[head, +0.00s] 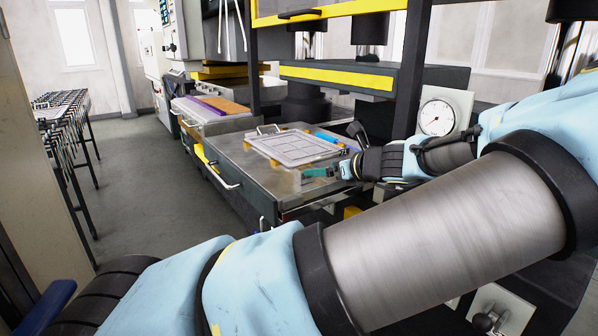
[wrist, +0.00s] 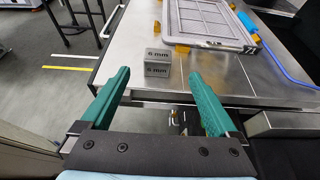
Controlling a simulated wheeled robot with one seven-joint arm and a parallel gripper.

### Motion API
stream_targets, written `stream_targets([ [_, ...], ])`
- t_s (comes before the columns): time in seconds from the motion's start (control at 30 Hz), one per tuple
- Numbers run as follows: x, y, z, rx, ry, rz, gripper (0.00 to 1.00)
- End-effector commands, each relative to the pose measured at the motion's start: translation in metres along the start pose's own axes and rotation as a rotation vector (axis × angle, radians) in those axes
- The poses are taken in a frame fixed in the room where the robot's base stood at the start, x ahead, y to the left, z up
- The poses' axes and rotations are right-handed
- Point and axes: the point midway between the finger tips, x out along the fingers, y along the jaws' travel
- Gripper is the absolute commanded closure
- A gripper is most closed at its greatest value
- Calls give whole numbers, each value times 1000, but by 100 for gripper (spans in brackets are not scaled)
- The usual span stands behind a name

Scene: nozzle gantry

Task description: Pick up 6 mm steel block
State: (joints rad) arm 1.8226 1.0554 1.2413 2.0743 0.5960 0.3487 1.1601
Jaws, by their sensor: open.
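The steel block (wrist: 157,62) is a small grey cube marked "6 mm" on its top and front faces. In the wrist view it sits on the metal table top (wrist: 118,58), near the table's front edge. My gripper (wrist: 160,74) has two green fingers, spread wide and empty. The block lies beyond and between the fingertips, and the fingers do not appear to touch it. In the head view my gripper (head: 304,174) is low over the table's right front part. I cannot make out the block in the head view.
A grey gridded tray (head: 292,148) with yellow corner pieces lies behind the block. A blue hose or rod (wrist: 262,58) runs along the tray's right side. A press frame with a dial gauge (head: 436,116) stands to the right. The aisle floor (head: 140,165) at left is open.

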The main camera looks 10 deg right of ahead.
Motion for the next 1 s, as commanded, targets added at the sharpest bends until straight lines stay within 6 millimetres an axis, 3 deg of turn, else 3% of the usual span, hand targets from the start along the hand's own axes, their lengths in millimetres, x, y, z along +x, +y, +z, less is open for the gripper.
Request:
stream_targets([
  [0.2,35,2,2,0,-1,5,5],
  [0.47,53,2,3,0,0,4,5],
  [0.7,87,4,4,0,0,5,5],
  [1.0,98,4,0,-1,2,2,5],
])
